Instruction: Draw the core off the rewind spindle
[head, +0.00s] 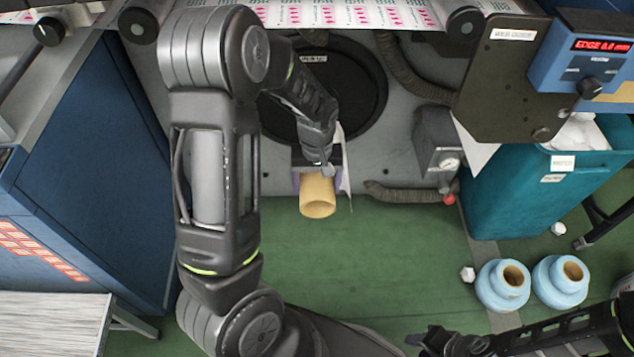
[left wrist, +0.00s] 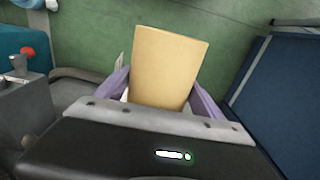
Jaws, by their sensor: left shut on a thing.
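The core (head: 318,197) is a tan cardboard tube in front of the machine face, its open end toward the lower part of the head view. In the left wrist view the core (left wrist: 168,65) stands between the purple fingers of my left gripper (left wrist: 160,95), which is shut on it. My right gripper (head: 450,344) is low at the right, dark and partly cut off.
A large black disc (head: 365,92) is on the machine face behind my left arm. A teal bin (head: 535,185) with white scrap stands at the right. Two blue rolls (head: 502,286) sit on the green floor (head: 410,265). A blue cabinet (head: 90,170) stands at the left.

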